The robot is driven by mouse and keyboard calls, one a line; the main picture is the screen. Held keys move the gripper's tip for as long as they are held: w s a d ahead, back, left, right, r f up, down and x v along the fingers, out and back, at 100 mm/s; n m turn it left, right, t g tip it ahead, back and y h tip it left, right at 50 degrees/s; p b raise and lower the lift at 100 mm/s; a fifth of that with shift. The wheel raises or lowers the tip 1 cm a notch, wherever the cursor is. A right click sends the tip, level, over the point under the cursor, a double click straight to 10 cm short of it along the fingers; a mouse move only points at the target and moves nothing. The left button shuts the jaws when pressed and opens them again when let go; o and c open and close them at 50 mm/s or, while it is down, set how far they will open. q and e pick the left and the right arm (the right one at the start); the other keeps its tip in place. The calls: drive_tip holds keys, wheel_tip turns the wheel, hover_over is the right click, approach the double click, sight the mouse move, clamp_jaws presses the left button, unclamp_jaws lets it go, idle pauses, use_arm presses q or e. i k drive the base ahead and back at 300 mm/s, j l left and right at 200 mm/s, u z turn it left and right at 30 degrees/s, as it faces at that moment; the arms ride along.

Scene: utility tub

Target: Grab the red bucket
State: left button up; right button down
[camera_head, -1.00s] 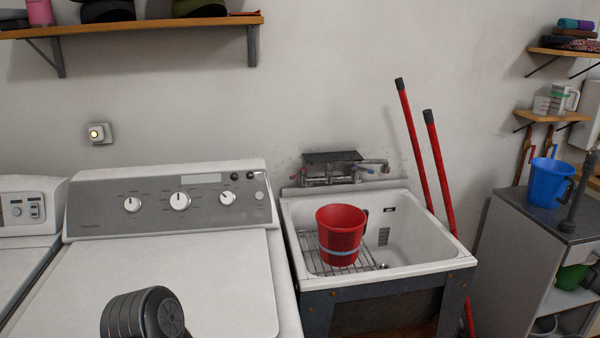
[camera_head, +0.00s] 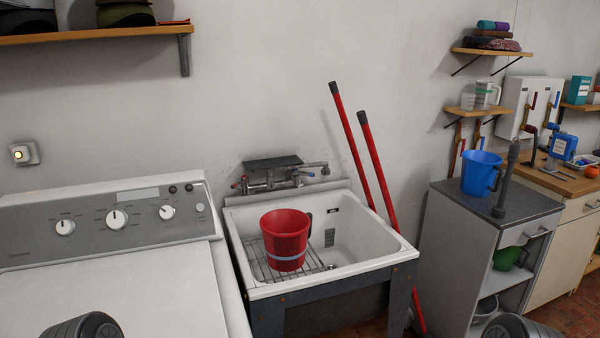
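The red bucket (camera_head: 286,238) stands upright on a wire rack in the white utility tub (camera_head: 375,262), in the middle of the view. It has a pale band near its base and a dark handle on its right side. Dark rounded parts of my arms show at the bottom edge, one at the lower left over the washer and one at the lower right. Neither gripper's fingers show, and nothing of mine touches the bucket.
A white washer (camera_head: 130,290) stands left of the tub. The tap (camera_head: 280,180) is on the wall behind it. Two red poles (camera_head: 378,170) lean at its right. A grey cabinet (camera_head: 450,235) with a blue bucket (camera_head: 480,173) stands further right. Floor shows between tub and cabinet.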

sight(286, 231)
drive_tip(key=l, duration=0.35)
drive_tip(key=i+l+z, duration=0.1)
drive_tip(key=l, duration=0.25)
drive_tip(key=i+l+z, duration=0.1)
drive_tip(key=i, duration=0.4)
drive_tip(key=i+l+z, duration=0.1)
drive_tip(key=i+l, duration=0.2)
drive_tip(key=i, duration=0.15)
